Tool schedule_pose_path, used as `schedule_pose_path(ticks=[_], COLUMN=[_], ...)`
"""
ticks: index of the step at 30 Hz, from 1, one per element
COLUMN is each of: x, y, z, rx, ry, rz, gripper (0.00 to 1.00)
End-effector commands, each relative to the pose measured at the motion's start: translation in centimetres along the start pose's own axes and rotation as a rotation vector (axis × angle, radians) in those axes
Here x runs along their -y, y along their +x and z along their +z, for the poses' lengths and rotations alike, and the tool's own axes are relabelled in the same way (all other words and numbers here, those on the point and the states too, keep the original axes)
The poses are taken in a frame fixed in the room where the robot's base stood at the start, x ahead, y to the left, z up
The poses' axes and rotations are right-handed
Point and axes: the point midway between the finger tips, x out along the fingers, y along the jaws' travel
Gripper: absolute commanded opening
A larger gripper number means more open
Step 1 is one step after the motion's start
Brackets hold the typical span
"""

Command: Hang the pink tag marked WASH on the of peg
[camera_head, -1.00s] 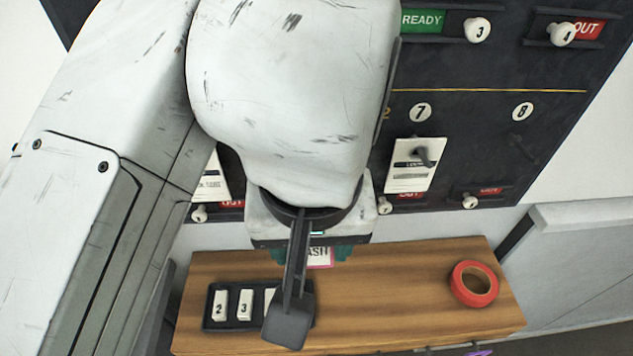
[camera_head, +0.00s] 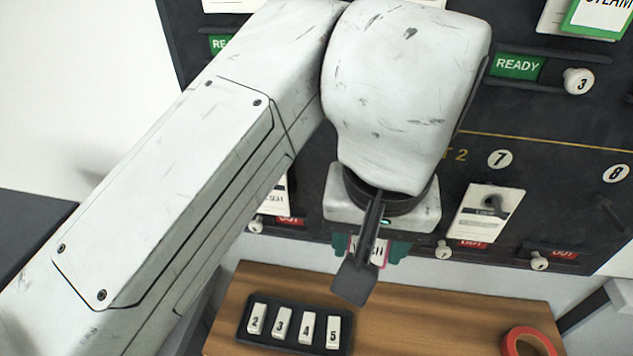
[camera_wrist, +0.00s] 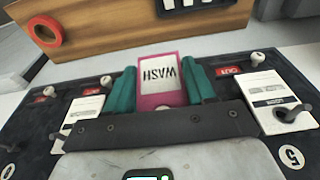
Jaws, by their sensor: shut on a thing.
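The pink-bordered white tag marked WASH (camera_wrist: 162,82) is between the two teal fingers of my gripper (camera_wrist: 163,85), which is shut on it. In the wrist view its lettering appears upside down. In the head view the tag (camera_head: 379,254) shows only partly below my gripper (camera_head: 368,250), in front of the board's lower edge and above the bench. The dark board (camera_head: 560,150) carries numbered pegs. Peg 7 (camera_head: 492,203) holds a white tag, and peg 8 (camera_head: 606,208) is bare. A white tag also hangs on the hook by number 5 (camera_wrist: 292,112). My arm hides the board between 5 and 7.
The wooden bench (camera_head: 430,315) below bears a black tray (camera_head: 246,335) of numbered white tiles and a red tape roll (camera_head: 511,347). White knobs (camera_head: 443,250) with red OUT labels line the board's lower edge. A green READY label (camera_head: 517,66) is higher up.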

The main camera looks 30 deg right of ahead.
Motion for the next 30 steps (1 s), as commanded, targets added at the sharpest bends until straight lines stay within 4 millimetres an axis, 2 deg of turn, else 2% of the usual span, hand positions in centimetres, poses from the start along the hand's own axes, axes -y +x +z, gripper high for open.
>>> schedule_pose_path(ticks=[21,30], x=[-0.1,-0.1], y=[1.1,1.5], z=[-3.7,-4.2], rx=[0.000,0.000], ry=[0.000,0.000], rz=[0.003,0.002], gripper=[0.22,0.22])
